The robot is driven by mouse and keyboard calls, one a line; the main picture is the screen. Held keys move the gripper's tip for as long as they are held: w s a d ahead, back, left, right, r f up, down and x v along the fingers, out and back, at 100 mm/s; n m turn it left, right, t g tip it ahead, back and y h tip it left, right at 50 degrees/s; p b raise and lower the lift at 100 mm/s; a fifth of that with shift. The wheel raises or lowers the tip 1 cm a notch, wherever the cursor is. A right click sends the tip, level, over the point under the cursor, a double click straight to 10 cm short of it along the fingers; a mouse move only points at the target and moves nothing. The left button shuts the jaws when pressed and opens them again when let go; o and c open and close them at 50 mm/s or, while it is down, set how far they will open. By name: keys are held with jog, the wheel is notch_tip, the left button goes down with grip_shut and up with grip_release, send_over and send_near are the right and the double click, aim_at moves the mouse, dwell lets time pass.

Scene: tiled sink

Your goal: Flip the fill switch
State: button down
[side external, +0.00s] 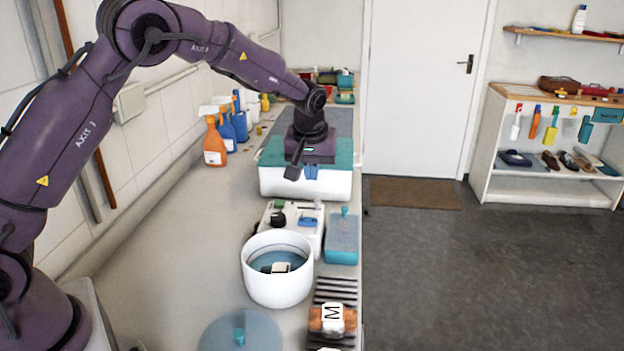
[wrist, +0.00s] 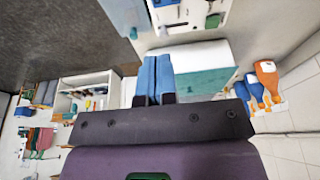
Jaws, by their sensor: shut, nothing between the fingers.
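A white control panel (side external: 288,232) lies on the counter behind the white pot. It carries a black knob (side external: 278,219) and a small blue switch-like part (side external: 308,221); I cannot tell which part is the fill switch. The panel also shows cut off at the top of the wrist view (wrist: 190,14). My gripper (side external: 310,172) is shut and empty, its blue fingers pointing down. In the side view it appears in front of the white box with a teal top (side external: 305,184), beyond the panel and apart from it. The closed fingers also show in the wrist view (wrist: 158,58).
The white pot (side external: 277,291) stands nearer the camera than the panel, and a teal-lidded container (side external: 342,240) sits right of the panel. Spray bottles (side external: 214,142) line the wall at left. The counter left of the pot is clear.

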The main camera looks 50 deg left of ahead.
send_near(312, 220)
jog(key=x, duration=0.5)
jog(key=shift+w+a, duration=0.2)
jog(key=shift+w, duration=0.15)
jog(key=shift+f, duration=0.85)
jog(key=shift+w+f+g, duration=0.1)
jog(key=shift+f+g, duration=0.2)
jog(key=shift+f, duration=0.05)
jog(key=shift+s+a+r, duration=0.3)
jog(key=shift+s+a, duration=0.2)
jog(key=shift+s, duration=0.05)
jog(key=shift+r, duration=0.1)
